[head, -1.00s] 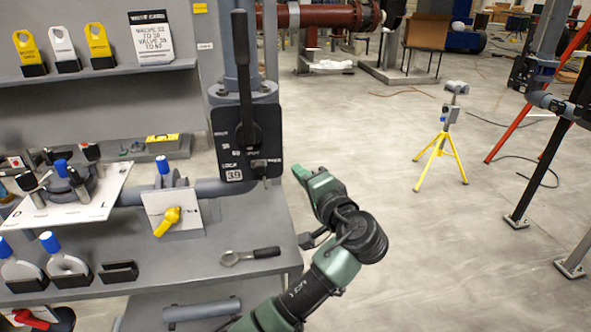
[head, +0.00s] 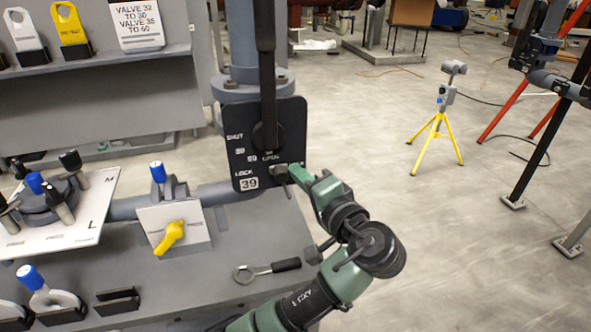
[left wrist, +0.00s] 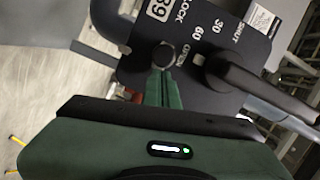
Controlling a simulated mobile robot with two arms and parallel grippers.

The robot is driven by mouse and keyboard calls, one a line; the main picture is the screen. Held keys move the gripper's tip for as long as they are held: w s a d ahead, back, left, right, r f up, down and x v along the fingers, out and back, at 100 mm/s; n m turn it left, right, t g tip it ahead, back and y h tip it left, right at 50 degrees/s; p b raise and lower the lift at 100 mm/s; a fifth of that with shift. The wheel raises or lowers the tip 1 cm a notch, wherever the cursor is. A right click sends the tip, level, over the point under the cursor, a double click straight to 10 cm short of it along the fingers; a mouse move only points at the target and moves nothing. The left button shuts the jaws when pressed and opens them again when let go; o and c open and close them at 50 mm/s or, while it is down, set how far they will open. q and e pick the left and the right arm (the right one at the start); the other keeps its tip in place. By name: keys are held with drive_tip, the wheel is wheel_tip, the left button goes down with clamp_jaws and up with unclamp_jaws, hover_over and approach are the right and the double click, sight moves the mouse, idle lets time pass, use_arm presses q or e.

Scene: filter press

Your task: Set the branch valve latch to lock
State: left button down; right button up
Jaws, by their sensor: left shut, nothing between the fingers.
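The black valve plate (head: 243,160) carries the number 39 and the words SHUT, OPEN and LOCK, with a long black lever (head: 266,75) upright at its pivot. A small latch (head: 281,175) sits at the plate's lower right, beside the LOCK row. In the left wrist view its round knob (left wrist: 163,57) lies between the LOCK and OPEN marks. My left gripper (head: 293,172) is shut and empty, its green fingertips at the latch's right side. In the left wrist view the fingertips (left wrist: 163,75) point at the knob; I cannot tell whether they touch. My right gripper is not in view.
A yellow handle (head: 170,236) on a white plate and a ring-ended tool (head: 266,269) are on the bench to the left and below. A grey pipe (head: 212,194) runs behind the white plate. The floor to the right is open, with a yellow tripod (head: 437,130) farther back.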

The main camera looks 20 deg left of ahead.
sight(281, 175)
use_arm(q)
drive_tip(key=shift+d, duration=0.1)
drive_tip(key=s+a, duration=0.1)
drive_tip(key=s+a+p, duration=0.1)
drive_tip(key=a, duration=0.1)
drive_tip(key=shift+w+d, duration=0.1)
drive_tip(key=shift+d, duration=0.05)
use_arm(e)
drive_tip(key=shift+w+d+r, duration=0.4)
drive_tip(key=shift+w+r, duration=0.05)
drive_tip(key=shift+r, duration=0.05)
use_arm(q)
drive_tip(key=shift+r, duration=0.1)
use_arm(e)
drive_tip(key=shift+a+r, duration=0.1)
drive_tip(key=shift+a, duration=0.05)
